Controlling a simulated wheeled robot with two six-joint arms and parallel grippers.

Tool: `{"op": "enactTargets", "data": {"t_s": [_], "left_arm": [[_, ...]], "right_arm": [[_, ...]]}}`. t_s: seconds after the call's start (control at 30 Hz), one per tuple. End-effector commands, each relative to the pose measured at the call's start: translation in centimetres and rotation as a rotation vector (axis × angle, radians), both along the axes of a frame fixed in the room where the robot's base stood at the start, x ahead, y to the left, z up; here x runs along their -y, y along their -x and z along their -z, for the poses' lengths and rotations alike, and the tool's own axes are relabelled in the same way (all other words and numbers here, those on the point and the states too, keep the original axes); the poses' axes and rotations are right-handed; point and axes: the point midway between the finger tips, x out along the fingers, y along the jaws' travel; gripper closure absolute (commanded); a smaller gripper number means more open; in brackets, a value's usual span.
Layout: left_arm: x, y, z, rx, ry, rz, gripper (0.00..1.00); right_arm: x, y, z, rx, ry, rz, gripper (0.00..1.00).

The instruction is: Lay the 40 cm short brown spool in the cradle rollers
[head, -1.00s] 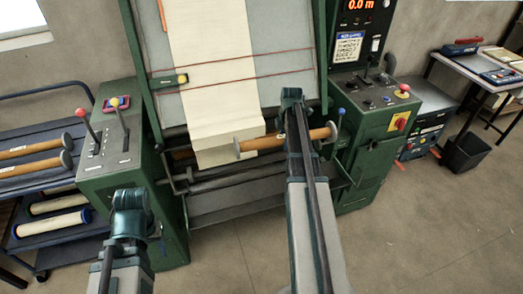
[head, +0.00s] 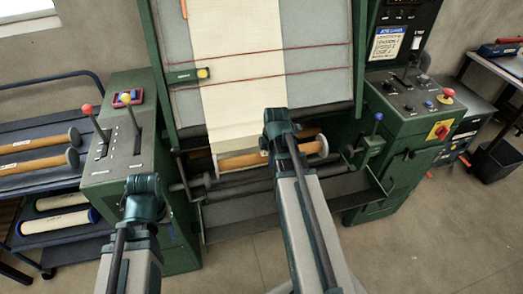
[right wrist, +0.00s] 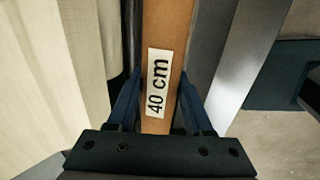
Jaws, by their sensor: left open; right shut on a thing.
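The short brown spool (head: 240,161) with pale end discs hangs roughly level in front of the machine, at the lower end of the cream cloth (head: 243,95). My right gripper (right wrist: 158,100) is shut on it; the right wrist view shows its brown core (right wrist: 166,25) between both fingers, with a "40 cm" label. In the head view my right arm covers the spool's middle. The dark cradle rollers (head: 188,185) run just below and behind the spool; whether they touch it I cannot tell. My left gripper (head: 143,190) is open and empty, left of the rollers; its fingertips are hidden.
A blue cart (head: 45,117) at the left holds brown spools (head: 40,160) and white rolls (head: 58,222). Green control cabinets with levers flank the machine (head: 125,165). A side table (head: 492,75) and black bin (head: 495,160) stand at the right. The floor in front is clear.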

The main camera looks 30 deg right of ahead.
Motion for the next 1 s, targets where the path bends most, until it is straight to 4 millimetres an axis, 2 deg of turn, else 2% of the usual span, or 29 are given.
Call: {"op": "enactTargets", "data": {"t_s": [0.47, 1.0], "left_arm": [[0.0, 0.0, 0.9, 0.0, 0.0, 0.0, 0.5], [0.0, 0.0, 5.5, 0.0, 0.0, 0.0, 0.5]], "right_arm": [[-0.3, -0.3, 0.9, 0.004, 0.0, -0.002, 1.0], [0.5, -3.4, 5.5, 0.004, 0.001, -0.003, 1.0]]}}
